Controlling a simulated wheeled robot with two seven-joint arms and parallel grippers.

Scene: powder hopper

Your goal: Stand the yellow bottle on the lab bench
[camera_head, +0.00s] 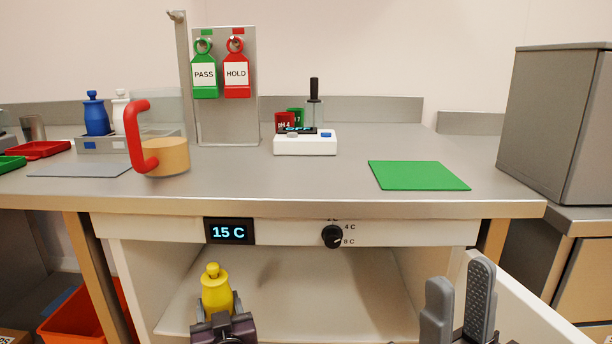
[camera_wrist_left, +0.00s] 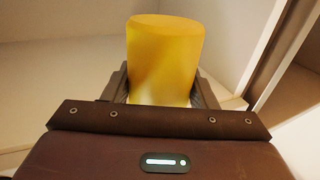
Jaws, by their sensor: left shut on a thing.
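The yellow bottle (camera_head: 215,289) is upright in my left gripper (camera_head: 224,322), in front of the open compartment under the bench top. In the left wrist view the yellow bottle (camera_wrist_left: 165,60) stands between the two fingers of my left gripper (camera_wrist_left: 165,88), which is shut on it. The lab bench (camera_head: 300,180) has a grey top above and behind the bottle. My right gripper (camera_head: 458,315) is at the lower right, empty, with its two fingers apart. Its lower part is cut off by the frame edge.
On the bench stand a tan cup with a red handle (camera_head: 166,157), a rack with blue and white bottles (camera_head: 98,144), a white meter (camera_head: 305,145), a tag stand (camera_head: 225,125) and a green mat (camera_head: 418,175). The front middle of the top is clear. An open door (camera_head: 520,305) is at right.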

